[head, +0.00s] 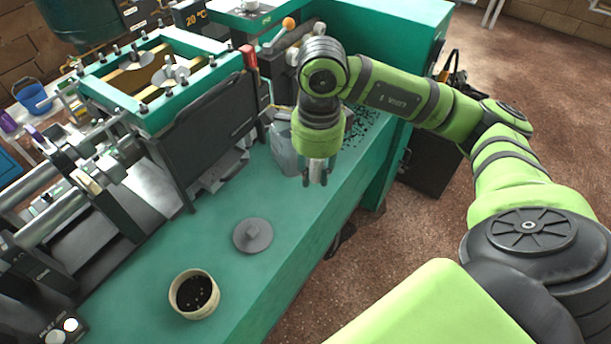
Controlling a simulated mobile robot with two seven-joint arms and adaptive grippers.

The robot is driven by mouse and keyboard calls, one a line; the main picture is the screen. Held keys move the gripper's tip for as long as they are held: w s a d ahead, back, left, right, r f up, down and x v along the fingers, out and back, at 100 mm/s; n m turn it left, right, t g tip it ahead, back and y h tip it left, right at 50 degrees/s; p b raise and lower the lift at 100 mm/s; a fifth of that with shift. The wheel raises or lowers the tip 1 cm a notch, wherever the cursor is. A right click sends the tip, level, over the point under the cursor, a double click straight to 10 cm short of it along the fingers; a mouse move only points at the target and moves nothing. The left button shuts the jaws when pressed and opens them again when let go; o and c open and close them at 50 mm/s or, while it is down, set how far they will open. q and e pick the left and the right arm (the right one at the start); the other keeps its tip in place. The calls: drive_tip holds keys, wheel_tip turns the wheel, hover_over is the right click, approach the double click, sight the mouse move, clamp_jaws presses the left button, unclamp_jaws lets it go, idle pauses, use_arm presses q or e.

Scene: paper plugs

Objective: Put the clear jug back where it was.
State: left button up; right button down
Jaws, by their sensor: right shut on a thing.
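The clear jug (284,150) is a greyish, see-through vessel near the middle of the head view. It is at the green bench top, beside the dark side of the machine, and my right gripper and wrist cover its right part. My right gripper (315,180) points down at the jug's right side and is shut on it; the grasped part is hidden. I cannot tell whether the jug's base touches the bench. My left gripper is not in view.
A grey lid with a knob (253,235) and a pale bowl of dark bits (194,294) sit on the green bench (225,205). The green-framed machine (205,130) stands along the left. Dark specks (357,130) lie on the bench beyond my gripper. The bench's right edge drops to the floor.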

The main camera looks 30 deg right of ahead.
drive_tip(key=d+f+m+b, duration=0.2)
drive_tip(key=d+f+m, duration=0.15)
drive_tip(key=m, duration=0.85)
drive_tip(key=shift+m, duration=0.3)
drive_tip(key=w+a+f+p, duration=0.1)
drive_tip(key=w+a+f, duration=0.1)
drive_tip(key=f, duration=0.1)
drive_tip(key=w+a+f+p, duration=0.1)
drive_tip(key=w+a+f, duration=0.1)
drive_tip(key=w+f, duration=0.1)
drive_tip(key=w+a+f+p, duration=0.1)
drive_tip(key=w+a+f, duration=0.1)
drive_tip(key=w+f, duration=0.1)
drive_tip(key=shift+w+a+f, duration=0.1)
drive_tip(key=shift+w+f, duration=0.1)
drive_tip(key=shift+f, duration=0.3)
drive_tip(key=shift+f+p, duration=0.3)
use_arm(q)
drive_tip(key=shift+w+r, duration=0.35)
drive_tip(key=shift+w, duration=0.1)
